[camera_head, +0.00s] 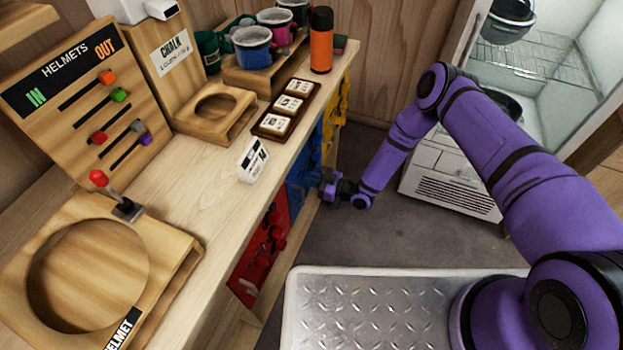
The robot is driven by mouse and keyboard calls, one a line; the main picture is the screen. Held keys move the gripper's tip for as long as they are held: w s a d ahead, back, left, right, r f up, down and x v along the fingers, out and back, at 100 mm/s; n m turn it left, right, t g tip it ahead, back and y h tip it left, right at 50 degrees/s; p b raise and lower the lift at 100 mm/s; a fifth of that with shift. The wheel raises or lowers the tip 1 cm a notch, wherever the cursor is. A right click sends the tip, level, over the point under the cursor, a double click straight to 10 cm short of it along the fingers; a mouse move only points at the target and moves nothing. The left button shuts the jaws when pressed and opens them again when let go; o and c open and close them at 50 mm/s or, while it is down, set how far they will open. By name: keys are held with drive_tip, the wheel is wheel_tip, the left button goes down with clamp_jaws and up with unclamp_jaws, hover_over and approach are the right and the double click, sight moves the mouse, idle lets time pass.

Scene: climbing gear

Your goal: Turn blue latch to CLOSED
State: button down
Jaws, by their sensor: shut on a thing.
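A blue panel (297,194) is on the front face of the wooden counter, between a red panel and a yellow one. The blue latch (312,178) is on this panel, small and seen at a steep angle. My gripper (322,187) reaches in from the right at the blue panel and is shut on the blue latch. The jaws and the counter edge hide much of the latch. I cannot read its OPEN or CLOSED marking or tell its angle.
A red panel (262,244) with red parts is nearer, and a yellow panel (337,103) is farther back. A white label block (252,159) stands near the counter edge above. The floor (345,235) beside the panels is clear.

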drive_tip(key=shift+f, duration=0.1)
drive_tip(key=c, duration=1.2)
unclamp_jaws()
drive_tip(key=shift+d, duration=0.1)
drive_tip(key=v, duration=1)
drive_tip(key=shift+s+d, duration=0.15)
drive_tip(key=shift+d, duration=0.15)
